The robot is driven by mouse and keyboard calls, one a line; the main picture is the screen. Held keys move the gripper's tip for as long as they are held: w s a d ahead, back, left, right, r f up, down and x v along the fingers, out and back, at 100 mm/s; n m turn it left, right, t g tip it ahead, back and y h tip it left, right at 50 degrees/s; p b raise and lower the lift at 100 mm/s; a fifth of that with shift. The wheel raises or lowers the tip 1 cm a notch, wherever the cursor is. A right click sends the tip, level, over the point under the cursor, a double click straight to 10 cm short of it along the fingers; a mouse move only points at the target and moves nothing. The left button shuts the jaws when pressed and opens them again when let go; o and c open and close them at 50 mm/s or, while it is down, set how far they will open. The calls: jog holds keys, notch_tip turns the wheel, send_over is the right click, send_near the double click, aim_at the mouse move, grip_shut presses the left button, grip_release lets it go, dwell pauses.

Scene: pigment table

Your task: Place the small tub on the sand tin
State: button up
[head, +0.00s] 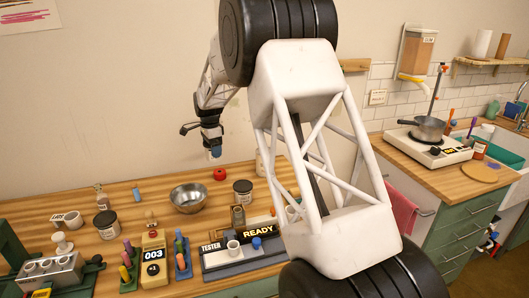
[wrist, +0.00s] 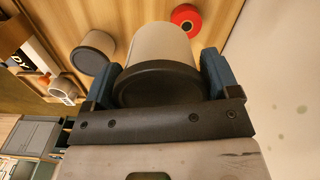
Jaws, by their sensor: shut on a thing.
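My gripper (head: 214,152) hangs above the table near the back wall, left of the arm's large links. In the wrist view its blue fingers (wrist: 160,80) are shut on the small tub (wrist: 162,45), pale grey with a dark lid. The held tub is hard to make out in the head view. A dark-lidded labelled tin (head: 243,193) stands to the right and nearer the front; it seems to show in the wrist view (wrist: 92,52). Another dark-lidded labelled tin (head: 106,224) stands at the left. The labels are too small to read, so I cannot tell which is the sand tin.
A red ring (head: 220,174) lies by the wall under the gripper. A steel bowl (head: 188,199) stands in the middle. A tester with a READY sign (head: 257,231), a yellow counter (head: 153,257) and coloured pegs crowd the front. A pale container (head: 262,165) is partly behind my arm.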

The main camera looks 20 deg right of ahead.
jog(key=s+d+r, duration=0.1)
jog(key=s+d, duration=0.5)
jog(key=d, duration=0.3)
jog(key=s+d+r, duration=0.2)
jog(key=s+d, duration=0.5)
jog(key=d, duration=0.3)
jog(key=shift+d+r+m, duration=0.2)
jog(key=shift+d+m, duration=0.1)
jog(key=shift+m, duration=0.1)
jog(key=shift+w+d+f, duration=0.25)
jog(key=shift+w+d, duration=0.2)
jog(key=shift+w, duration=2.2)
jog(key=shift+w+d+f, duration=0.25)
jog(key=shift+w+d, duration=0.15)
jog(key=shift+w, duration=2.2)
jog(key=shift+w+d+f, duration=0.25)
jog(key=shift+w+d, duration=0.2)
jog(key=shift+w, duration=2.2)
jog(key=shift+f, duration=0.1)
jog(key=shift+f, duration=1.65)
jog(key=shift+f, duration=0.15)
